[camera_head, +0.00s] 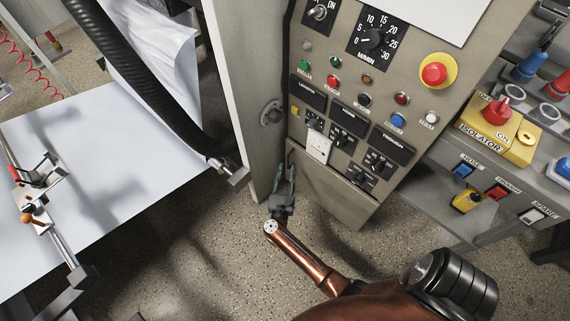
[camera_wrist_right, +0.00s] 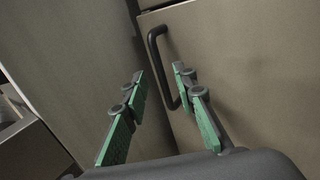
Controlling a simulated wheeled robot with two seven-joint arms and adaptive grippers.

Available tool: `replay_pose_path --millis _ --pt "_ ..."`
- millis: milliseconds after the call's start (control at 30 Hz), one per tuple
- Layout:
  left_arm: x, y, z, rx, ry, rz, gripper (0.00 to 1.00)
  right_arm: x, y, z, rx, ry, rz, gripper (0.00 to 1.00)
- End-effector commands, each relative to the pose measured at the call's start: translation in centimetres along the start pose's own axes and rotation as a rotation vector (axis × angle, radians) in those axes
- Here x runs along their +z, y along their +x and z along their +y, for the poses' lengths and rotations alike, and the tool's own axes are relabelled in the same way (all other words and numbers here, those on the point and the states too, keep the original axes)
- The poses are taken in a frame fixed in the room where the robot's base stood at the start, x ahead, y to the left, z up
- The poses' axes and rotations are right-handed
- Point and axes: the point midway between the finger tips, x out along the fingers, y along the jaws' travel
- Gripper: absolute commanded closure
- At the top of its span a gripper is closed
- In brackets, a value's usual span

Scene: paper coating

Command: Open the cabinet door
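The cabinet door (camera_wrist_right: 235,70) is a grey-beige metal panel below the control panel, and it looks shut. In the head view the door (camera_head: 340,195) is at the lower part of the cabinet. A black U-shaped handle (camera_wrist_right: 154,45) is on the door near its left edge. My right gripper (camera_wrist_right: 158,73) is open, with its green-padded fingers apart. The handle shows between the fingertips, close to the right finger; I cannot tell whether they touch. In the head view the right gripper (camera_head: 285,172) is at the door's left edge and hides the handle. My left gripper is not in view.
The control panel (camera_head: 340,105) with buttons, switches and a red emergency stop (camera_head: 434,74) is above the door. A grey side post (camera_head: 240,90) stands left of the cabinet. A yellow isolator box (camera_head: 498,128) is at right. Speckled floor (camera_head: 200,250) is clear below.

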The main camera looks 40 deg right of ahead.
Motion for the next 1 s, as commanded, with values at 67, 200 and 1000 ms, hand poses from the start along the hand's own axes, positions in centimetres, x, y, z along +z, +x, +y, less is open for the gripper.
replay_pose_path --millis 67,200,1000 --pt "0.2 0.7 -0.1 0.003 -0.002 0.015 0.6 -0.2 1.2 0.0 0.0 -0.001 0.0 0.74" --pt "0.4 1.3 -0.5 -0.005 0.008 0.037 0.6 -0.3 2.7 0.0 0.001 -0.003 0.001 0.74" --pt "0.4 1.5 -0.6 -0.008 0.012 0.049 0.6 -0.1 3.3 0.0 0.002 -0.003 0.001 1.0"
